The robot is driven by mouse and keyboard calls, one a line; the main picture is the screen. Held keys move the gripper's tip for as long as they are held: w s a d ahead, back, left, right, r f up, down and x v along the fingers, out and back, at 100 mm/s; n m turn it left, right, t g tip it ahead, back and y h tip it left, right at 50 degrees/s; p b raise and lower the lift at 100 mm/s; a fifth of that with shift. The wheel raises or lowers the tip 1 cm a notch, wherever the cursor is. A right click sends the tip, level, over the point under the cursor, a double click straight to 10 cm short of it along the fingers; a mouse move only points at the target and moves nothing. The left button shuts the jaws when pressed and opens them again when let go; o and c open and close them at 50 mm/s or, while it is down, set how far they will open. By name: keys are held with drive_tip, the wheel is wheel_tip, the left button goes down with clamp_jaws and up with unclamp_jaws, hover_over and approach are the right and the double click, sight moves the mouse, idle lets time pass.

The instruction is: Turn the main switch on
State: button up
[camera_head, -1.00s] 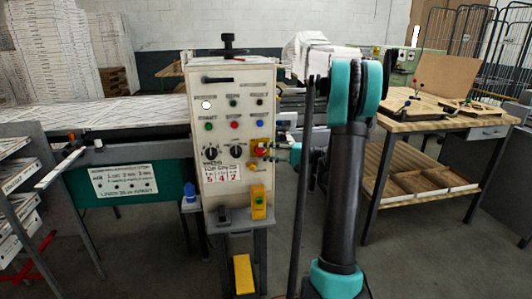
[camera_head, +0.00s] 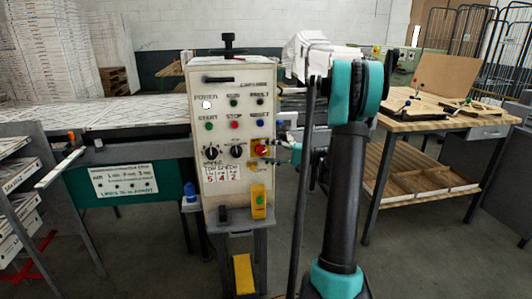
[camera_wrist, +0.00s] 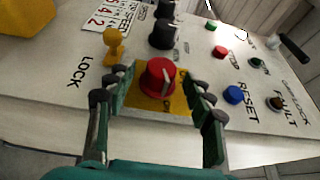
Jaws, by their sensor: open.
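The main switch is a red rotary knob (camera_wrist: 157,77) on a yellow plate (camera_wrist: 178,101) on the control panel. In the head view the red knob (camera_head: 261,150) sits at the panel's lower right. My gripper (camera_wrist: 155,98) is open in the wrist view, with one green-and-black finger on each side of the knob. The fingertips appear apart from the knob; the exact depth is hard to judge. In the head view my gripper (camera_head: 275,147) reaches the panel from the right and its fingers are small there. A light pointer mark shows on the knob's face.
A yellow lock key (camera_wrist: 114,43) stands close beside the left finger. Black dials (camera_wrist: 163,34), a blue reset button (camera_wrist: 233,95) and a red stop button (camera_wrist: 220,52) surround the knob. A wooden workbench (camera_head: 440,118) stands to the right.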

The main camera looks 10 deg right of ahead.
drive_tip(key=v, duration=1.1)
drive_tip(key=shift+d, duration=0.2)
drive_tip(key=shift+s, duration=0.15)
drive_tip(key=s+a+f+g+h, duration=0.3)
drive_tip(key=s+a+f+h, duration=0.55)
drive_tip(key=s+a, duration=0.45)
drive_tip(key=s+d+f+n+h, duration=0.2)
drive_tip(key=s+f+h, duration=0.2)
drive_tip(key=s, duration=0.3)
drive_tip(key=s+d+f+n+h, duration=0.1)
drive_tip(key=s+f+n+h, duration=0.1)
drive_tip(key=s+f+h, duration=0.2)
drive_tip(key=s+f, duration=0.1)
drive_tip(key=s, duration=0.2)
drive_tip(key=shift+s+d+n, duration=0.2)
drive_tip(key=shift+d+n, duration=0.1)
drive_tip(key=shift+d, duration=0.1)
